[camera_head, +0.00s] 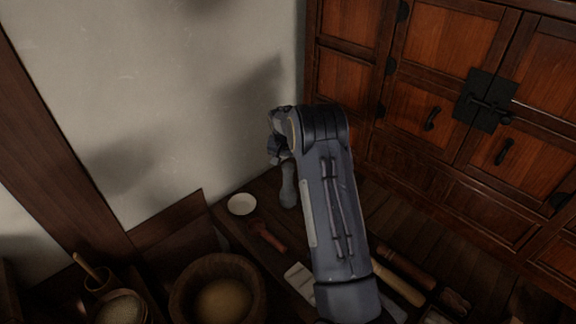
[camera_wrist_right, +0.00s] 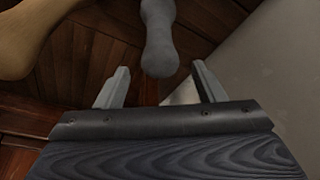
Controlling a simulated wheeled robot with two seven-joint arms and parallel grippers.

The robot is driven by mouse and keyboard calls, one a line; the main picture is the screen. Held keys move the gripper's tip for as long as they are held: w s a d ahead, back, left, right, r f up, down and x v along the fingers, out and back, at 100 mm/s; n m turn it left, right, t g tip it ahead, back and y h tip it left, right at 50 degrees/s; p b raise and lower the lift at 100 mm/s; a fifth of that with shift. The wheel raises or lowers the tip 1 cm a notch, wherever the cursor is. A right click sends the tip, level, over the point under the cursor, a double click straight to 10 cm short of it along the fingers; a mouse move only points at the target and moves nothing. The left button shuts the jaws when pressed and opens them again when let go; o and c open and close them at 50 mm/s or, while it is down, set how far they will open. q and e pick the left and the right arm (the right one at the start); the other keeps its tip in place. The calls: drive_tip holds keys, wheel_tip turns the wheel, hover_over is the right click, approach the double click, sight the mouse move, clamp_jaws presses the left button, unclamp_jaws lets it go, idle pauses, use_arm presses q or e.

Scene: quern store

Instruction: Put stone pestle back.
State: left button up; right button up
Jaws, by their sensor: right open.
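My right gripper (camera_wrist_right: 160,70) is open, with a finger on either side and clear gaps to the pestle. The gripper also shows in the head view (camera_head: 278,148). My left gripper is not in view.
A white dish (camera_head: 242,204), a reddish wooden tool (camera_head: 266,236) and a pale rolling pin (camera_head: 398,283) lie on the dark table. A wooden bowl (camera_head: 180,296) stands at front left. A wooden cabinet (camera_head: 440,100) fills the right. A tan wooden piece (camera_wrist_right: 30,35) is beside the pestle.

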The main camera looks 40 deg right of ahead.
drive_tip(key=v, duration=0.8)
drive_tip(key=s+a+r+n+t+y, duration=0.2)
drive_tip(key=s+a+r+n+y, duration=0.15)
drive_tip(key=s+a+r, duration=1.05)
drive_tip(key=s+a+f+n+y, duration=0.1)
drive_tip(key=s+a+n, duration=0.1)
drive_tip(key=s+a, duration=0.4)
drive_tip(key=s+a+f+n+t+y, duration=0.1)
drive_tip(key=s+a, duration=0.6)
drive_tip(key=s, duration=0.7)
drive_tip(key=shift+f+n+t+y+p, duration=0.35)
drive_tip(key=shift+f+n, duration=0.35)
drive_tip(key=shift+n, duration=0.35)
drive_tip(key=shift+s, duration=0.1)
wheel_tip(320, 180, up, 15)
drive_tip(key=p, duration=1.5)
